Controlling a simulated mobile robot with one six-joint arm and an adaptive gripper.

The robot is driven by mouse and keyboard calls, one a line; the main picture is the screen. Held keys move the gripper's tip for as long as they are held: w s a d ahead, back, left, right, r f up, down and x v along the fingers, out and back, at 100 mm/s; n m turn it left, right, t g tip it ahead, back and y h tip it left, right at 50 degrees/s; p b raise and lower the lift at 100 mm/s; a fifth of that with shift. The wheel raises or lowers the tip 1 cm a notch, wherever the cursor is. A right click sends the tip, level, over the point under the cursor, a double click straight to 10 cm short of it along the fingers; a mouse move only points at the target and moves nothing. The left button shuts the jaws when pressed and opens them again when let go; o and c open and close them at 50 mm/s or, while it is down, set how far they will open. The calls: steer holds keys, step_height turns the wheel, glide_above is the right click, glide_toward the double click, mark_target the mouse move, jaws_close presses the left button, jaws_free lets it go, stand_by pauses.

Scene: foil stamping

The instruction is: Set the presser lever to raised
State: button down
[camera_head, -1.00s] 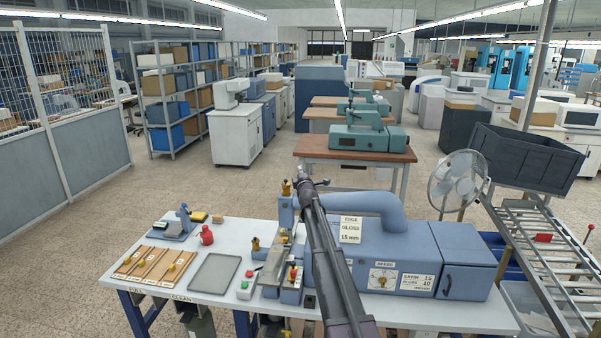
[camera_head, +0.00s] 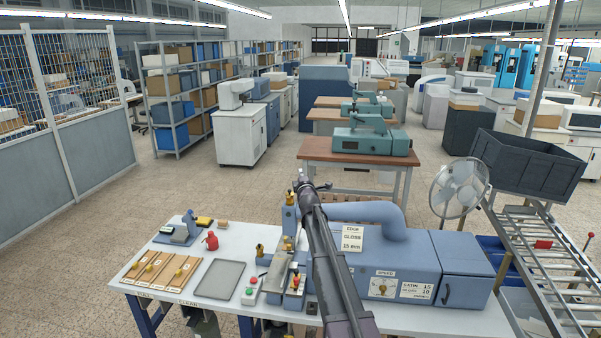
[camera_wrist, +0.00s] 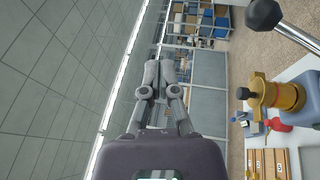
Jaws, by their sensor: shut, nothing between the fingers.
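A lever with a dark ball knob (camera_wrist: 265,14) and a bright metal rod (camera_wrist: 298,28) shows at the top right of the wrist view. I take it for the presser lever. A brass fitting with a dark knob (camera_wrist: 282,95) is just below it in that view. My gripper (camera_wrist: 152,75) is shut and empty, with its fingertips together, left of the knob and apart from it in the picture. In the head view my arm reaches over the blue stamping machine (camera_head: 455,265) and hides part of its head. I cannot clearly make out the lever there.
The white bench (camera_head: 400,318) holds a grey tray (camera_head: 220,279), wooden strips (camera_head: 165,270), a red bottle (camera_head: 211,241) and a control box with green and red buttons (camera_head: 249,291). A fan (camera_head: 458,188) and roller conveyor (camera_head: 550,255) stand to the right.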

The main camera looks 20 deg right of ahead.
steer(key=shift+s+r+p, duration=1)
steer(key=shift+s+r, duration=0.35)
steer(key=shift+s, duration=0.15)
steer(key=s+a+f+m+g+b, duration=0.3)
steer(key=s+f+g+b, duration=0.1)
steer(key=s+f, duration=0.4)
steer(key=s+a+f+m+g+y+b, duration=0.1)
steer(key=s+a+f+m+g+b, duration=0.4)
steer(key=f, duration=0.6)
steer(key=s+a+f+m+g+b, duration=0.2)
steer(key=s+f+b, duration=0.1)
steer(key=s+f, duration=0.5)
steer(key=s+a+f+m+g+b, duration=0.2)
steer(key=s+f, duration=0.3)
steer(key=s, duration=0.3)
steer(key=s+a+f+m+g+y+b, duration=0.1)
steer(key=s+a+f+g+b, duration=0.3)
steer(key=s, duration=0.5)
steer(key=s+a+f+m+g+y+b, duration=0.1)
steer(key=s+a+f+m+g+b, duration=0.2)
steer(key=s+f, duration=0.4)
steer(key=shift+s+f+m, duration=0.3)
steer(key=shift+s+m, duration=0.2)
steer(key=shift+s, duration=0.75)
steer(key=shift+a, duration=0.15)
